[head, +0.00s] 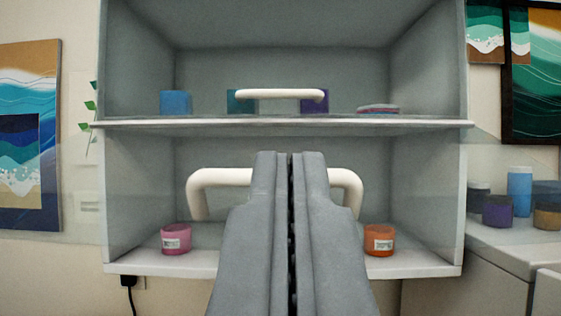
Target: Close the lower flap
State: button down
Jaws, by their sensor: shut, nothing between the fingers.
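The lower flap (420,185) looks like a clear panel. Its faint band spreads past both sides of the cabinet, so it appears to stand open towards me; its exact angle is hard to tell. Its thick white handle (198,190) crosses the middle of the lower compartment. My gripper (287,155) is shut and empty, pointing at the cabinet. Its fingers are in front of the handle's middle and hide it. I cannot tell whether they touch it.
The grey cabinet (115,200) has an upper white handle (280,94) and several small blocks on its shelf. A pink jar (176,239) and an orange jar (379,240) stand in the lower compartment. A counter (500,245) with several jars is at right.

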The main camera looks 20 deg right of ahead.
jog(key=w+d+r, duration=0.1)
jog(key=w+d, duration=0.1)
jog(key=w, duration=0.6)
jog(key=shift+d, duration=0.35)
dwell(0.4)
jog(key=shift+w, duration=0.1)
jog(key=shift+f, duration=0.1)
jog(key=w+d+f+t+h, duration=0.1)
jog(key=w+d+f, duration=0.3)
jog(key=w+f, duration=0.9)
jog(key=shift+f+t, duration=0.9)
jog(key=shift+f, duration=0.95)
jog(key=shift+d, duration=0.1)
